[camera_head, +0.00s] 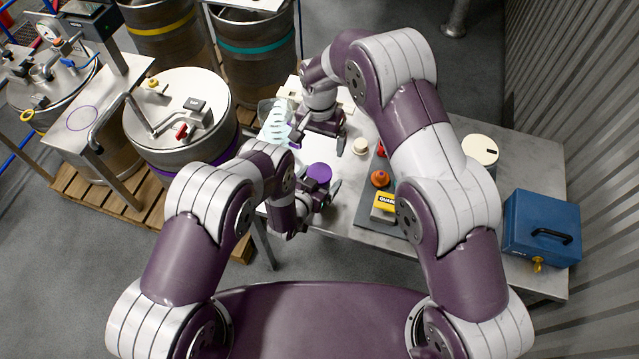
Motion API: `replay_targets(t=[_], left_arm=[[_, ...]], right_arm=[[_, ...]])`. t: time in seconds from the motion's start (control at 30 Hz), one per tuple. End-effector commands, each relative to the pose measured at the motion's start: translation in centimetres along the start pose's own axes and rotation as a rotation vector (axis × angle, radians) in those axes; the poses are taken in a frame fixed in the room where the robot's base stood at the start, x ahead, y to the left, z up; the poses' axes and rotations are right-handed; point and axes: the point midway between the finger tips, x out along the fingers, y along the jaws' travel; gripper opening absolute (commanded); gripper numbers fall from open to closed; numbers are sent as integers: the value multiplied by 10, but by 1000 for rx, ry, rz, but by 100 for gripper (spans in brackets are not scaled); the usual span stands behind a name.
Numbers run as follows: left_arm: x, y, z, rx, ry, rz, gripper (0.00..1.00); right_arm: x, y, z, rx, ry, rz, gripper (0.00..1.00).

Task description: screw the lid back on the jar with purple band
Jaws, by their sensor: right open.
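A purple round-topped piece (319,171) shows at the front left of the metal table; I cannot tell whether it is a lid or part of a jar. My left gripper (324,193) is right beside its near side, and I cannot tell whether its fingers are apart or closed on it. A small cream round piece (360,146) lies on the table to the right of my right gripper. My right gripper (318,145) is open, fingers spread, above the table behind the purple piece. No purple band on a jar is clear to me; my arms hide part of the table.
The metal table (520,150) carries a dark mat with an orange piece (379,178) and a yellow-labelled box (384,206). A white-topped round container (480,150) and a blue case (541,229) stand at right. Clear bagged or stacked items (277,120) lie at left. Steel kegs stand beyond.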

Motion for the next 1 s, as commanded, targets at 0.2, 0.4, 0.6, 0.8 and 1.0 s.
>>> replay_targets(t=[0.2,0.4,0.6,0.8,1.0], left_arm=[[-13,0,0,0,-1,0,97],[-57,0,1,-1,-2,-1,97],[-100,0,1,-2,-2,-1,97],[-123,0,1,0,-1,-1,97],[-127,0,0,0,0,0,97]], right_arm=[[1,0,0,0,0,0,100],[6,0,0,0,0,0,100],[10,0,0,0,0,0,100],[12,0,0,0,0,0,100],[12,0,0,0,0,0,100]])
